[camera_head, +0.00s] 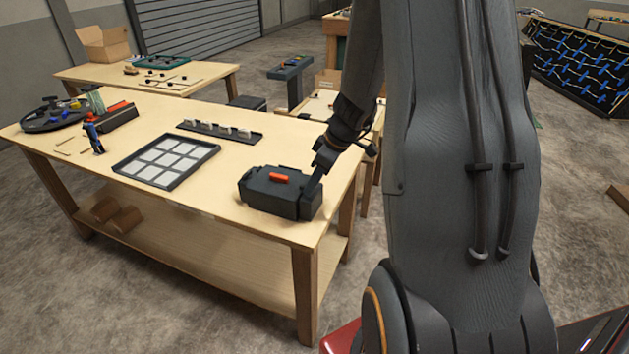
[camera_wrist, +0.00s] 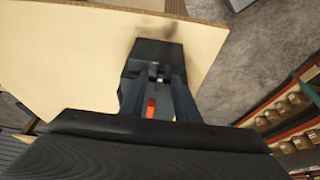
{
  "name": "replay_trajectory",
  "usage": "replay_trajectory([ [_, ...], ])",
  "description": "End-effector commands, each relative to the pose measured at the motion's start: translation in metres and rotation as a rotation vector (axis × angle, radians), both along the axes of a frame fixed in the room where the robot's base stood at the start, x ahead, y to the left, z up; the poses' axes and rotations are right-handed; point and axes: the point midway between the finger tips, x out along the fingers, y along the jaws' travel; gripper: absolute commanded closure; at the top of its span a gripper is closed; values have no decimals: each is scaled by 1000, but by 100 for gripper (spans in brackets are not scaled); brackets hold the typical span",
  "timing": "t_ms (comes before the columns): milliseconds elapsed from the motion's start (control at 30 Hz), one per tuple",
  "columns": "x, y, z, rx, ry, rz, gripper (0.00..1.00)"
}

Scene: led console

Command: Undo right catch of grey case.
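The grey case (camera_head: 268,200) is a dark, closed box with an orange handle (camera_head: 278,177) on its top. It lies near the front right corner of the wooden table. My gripper (camera_head: 311,190) reaches down at the right end of the case. In the wrist view, the case (camera_wrist: 155,50) lies past the fingers, and my gripper (camera_wrist: 160,82) shows a gap between them. The orange handle (camera_wrist: 151,108) shows through this gap. A small pale spot by the fingertips may be the right catch; I cannot tell whether the fingers touch it. The other catch is not clearly visible.
The wooden table (camera_head: 240,160) also bears a gridded tray (camera_head: 167,160), a dark strip with small pale blocks (camera_head: 220,131), a blue tool (camera_head: 94,138) and a round dark tray (camera_head: 52,117). The table's edge is close to the case.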

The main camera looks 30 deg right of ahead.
Motion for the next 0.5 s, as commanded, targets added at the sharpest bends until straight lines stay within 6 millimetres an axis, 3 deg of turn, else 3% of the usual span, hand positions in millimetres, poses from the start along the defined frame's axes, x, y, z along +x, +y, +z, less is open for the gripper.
replay_trajectory([
  [267, 0, 0, -1, 0, 0, 0, 73],
  [400, 0, 0, -1, 0, 0, 0, 96],
  [500, 0, 0, -1, 0, 0, 0, 100],
])
